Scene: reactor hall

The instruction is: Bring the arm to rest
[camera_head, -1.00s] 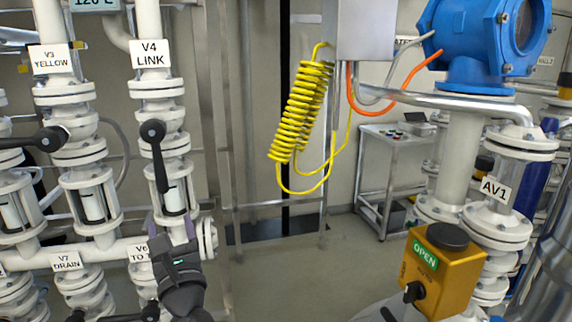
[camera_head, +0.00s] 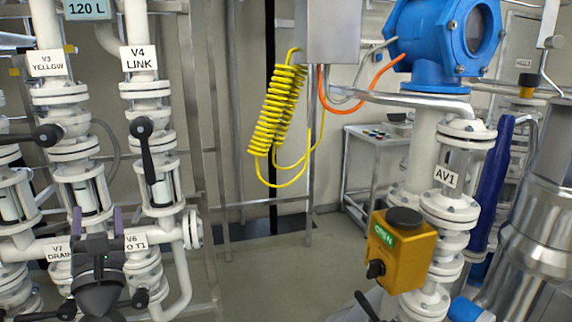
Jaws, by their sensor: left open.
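My left gripper (camera_head: 96,222) is at the lower left, in front of the white pipework near the V7 and V6 labels. Its two purple-tipped fingers point up and stand apart, with nothing between them. My left arm comes up from the bottom edge beneath it. The V4 LINK valve (camera_head: 147,150), with its black lever hanging roughly straight down, is above and to the right of the gripper. The V3 YELLOW valve has its black lever (camera_head: 47,135) lying roughly sideways. My right gripper is not in view.
A yellow box with an OPEN sign (camera_head: 402,262) stands at the lower right by the AV1 pipe (camera_head: 446,176). A coiled yellow hose (camera_head: 277,110) hangs in the middle. A grey cart (camera_head: 376,140) stands behind. The floor (camera_head: 285,270) in the middle is clear.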

